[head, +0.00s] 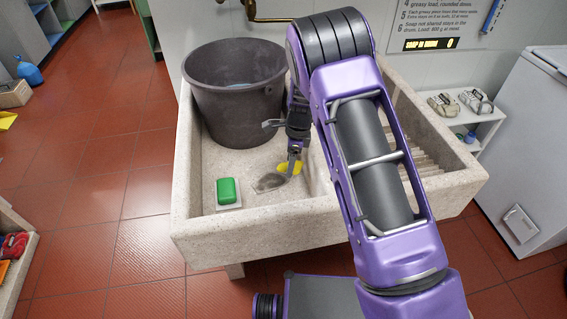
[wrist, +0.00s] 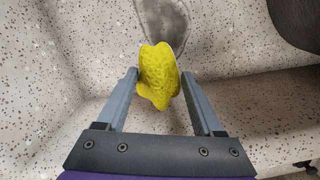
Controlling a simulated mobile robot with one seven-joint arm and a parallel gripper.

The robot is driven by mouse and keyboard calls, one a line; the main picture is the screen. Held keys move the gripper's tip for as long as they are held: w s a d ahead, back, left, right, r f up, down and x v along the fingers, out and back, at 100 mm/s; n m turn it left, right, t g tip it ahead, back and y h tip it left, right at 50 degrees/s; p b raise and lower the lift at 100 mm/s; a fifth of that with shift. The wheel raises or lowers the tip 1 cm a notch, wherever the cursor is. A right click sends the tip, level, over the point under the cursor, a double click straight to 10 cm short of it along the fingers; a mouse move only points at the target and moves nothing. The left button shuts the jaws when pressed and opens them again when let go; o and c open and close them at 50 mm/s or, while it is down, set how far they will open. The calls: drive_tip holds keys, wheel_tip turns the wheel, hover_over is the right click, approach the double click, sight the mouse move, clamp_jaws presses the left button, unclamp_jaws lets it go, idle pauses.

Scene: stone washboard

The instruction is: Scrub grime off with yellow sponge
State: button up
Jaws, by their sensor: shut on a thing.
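The yellow sponge (wrist: 158,74) is between the fingers of my gripper (wrist: 163,82), which is shut on it. In the head view the sponge (head: 291,168) is low in the stone basin, at the tip of my gripper (head: 292,155). A dark grey grime patch (head: 270,182) lies on the basin floor just left of the sponge. In the wrist view the grime (wrist: 165,20) shows just beyond the sponge, partly hidden by it. Whether the sponge touches the stone is unclear.
A large dark bucket (head: 225,100) stands at the back left of the stone basin (head: 260,235). A green soap block (head: 227,191) sits on a pale dish at the basin's left. The ribbed washboard (head: 425,150) is on the right, partly behind my arm. A faucet (head: 262,12) is above.

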drive_tip(key=shift+w+d, duration=0.15)
drive_tip(key=shift+d, duration=0.25)
drive_tip(key=shift+r, duration=0.1)
wheel_tip(320, 180, up, 4)
drive_tip(key=p, duration=0.3)
drive_tip(key=shift+r, duration=0.95)
drive_tip(key=shift+r, duration=1.5)
